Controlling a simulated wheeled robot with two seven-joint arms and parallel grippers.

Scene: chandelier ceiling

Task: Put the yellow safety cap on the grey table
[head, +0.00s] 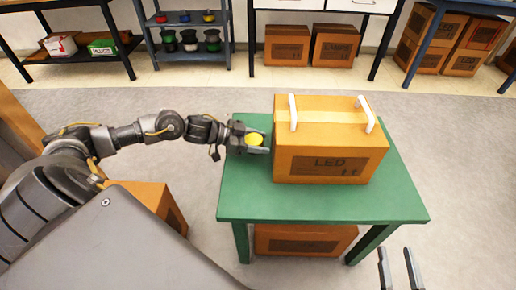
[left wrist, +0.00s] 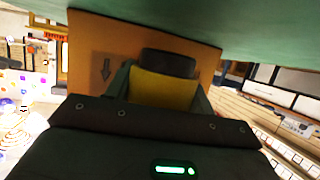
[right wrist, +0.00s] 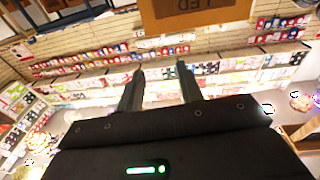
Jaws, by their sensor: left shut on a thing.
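The yellow safety cap (head: 254,139) is between the fingers of my left gripper (head: 256,141), over the left side of a green-topped table (head: 320,204). In the left wrist view, the yellow cap (left wrist: 163,90) fills the space between the fingers, with a dark part above it. My left gripper is shut on it; whether the cap touches the tabletop is unclear. My right gripper (head: 400,268) is open and empty at the lower right; its spread fingers (right wrist: 158,85) also show in the right wrist view. No table that is clearly grey shows.
A large LED carton (head: 328,167) with white handles stands on the green table, just right of my left gripper. Another carton (head: 290,242) is under the table. A carton (head: 150,203) stands at the left. Shelves (head: 188,35) line the back; the grey floor between is open.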

